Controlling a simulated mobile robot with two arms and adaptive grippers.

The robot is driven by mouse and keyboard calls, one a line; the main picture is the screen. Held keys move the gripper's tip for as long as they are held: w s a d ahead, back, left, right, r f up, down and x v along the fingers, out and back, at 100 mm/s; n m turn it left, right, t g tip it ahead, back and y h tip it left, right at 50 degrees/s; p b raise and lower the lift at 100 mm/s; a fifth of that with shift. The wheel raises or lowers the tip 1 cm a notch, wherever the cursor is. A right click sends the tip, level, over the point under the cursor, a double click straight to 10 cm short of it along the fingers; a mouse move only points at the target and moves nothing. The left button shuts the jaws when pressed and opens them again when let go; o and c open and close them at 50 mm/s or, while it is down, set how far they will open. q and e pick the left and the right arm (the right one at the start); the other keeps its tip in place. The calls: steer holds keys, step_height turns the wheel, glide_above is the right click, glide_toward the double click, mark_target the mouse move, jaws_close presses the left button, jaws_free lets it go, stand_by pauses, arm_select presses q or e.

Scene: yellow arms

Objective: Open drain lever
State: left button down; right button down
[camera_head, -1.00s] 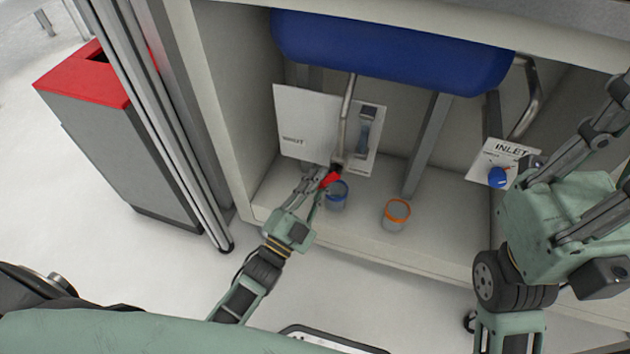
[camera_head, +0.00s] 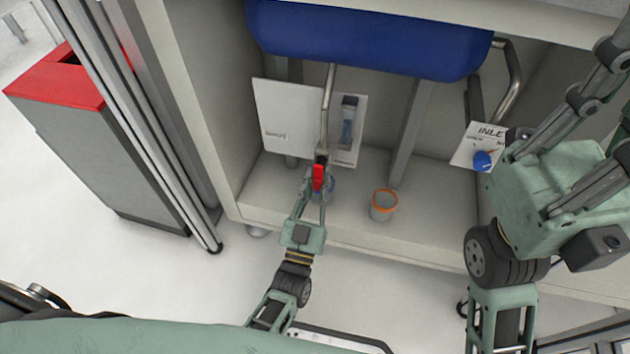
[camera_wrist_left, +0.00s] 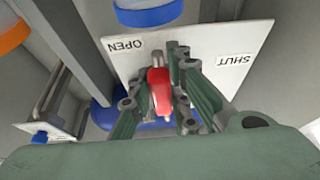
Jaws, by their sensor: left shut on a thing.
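The red drain lever (camera_head: 319,177) sits at the lower end of the metal drain pipe (camera_head: 327,100) under the blue basin. My left gripper (camera_head: 316,190) is shut on it, with a finger on either side. In the left wrist view the red lever (camera_wrist_left: 160,90) lies between the fingers, in front of a white plate (camera_wrist_left: 215,50). The plate is marked OPEN at the left and SHUT at the right in that view. My right gripper (camera_head: 590,130) is at the right edge, away from the lever; its fingertips are cut off or unclear.
A blue-rimmed cup (camera_head: 330,188) stands partly hidden behind my left gripper. An orange-rimmed cup (camera_head: 384,206) stands right of it on the cabinet floor. An INLET plate with a blue knob (camera_head: 482,160) is at the right. A red-topped bin (camera_head: 95,150) stands outside, left.

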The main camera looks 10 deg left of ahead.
arm_select(q)
steer(key=shift+s+d+f, duration=0.1)
steer(key=shift+d+f, duration=0.05)
steer(key=shift+d, duration=0.1)
steer(key=c, duration=1.6)
jaws_free()
steer(key=shift+c, duration=0.2)
steer(key=shift+a, duration=0.1)
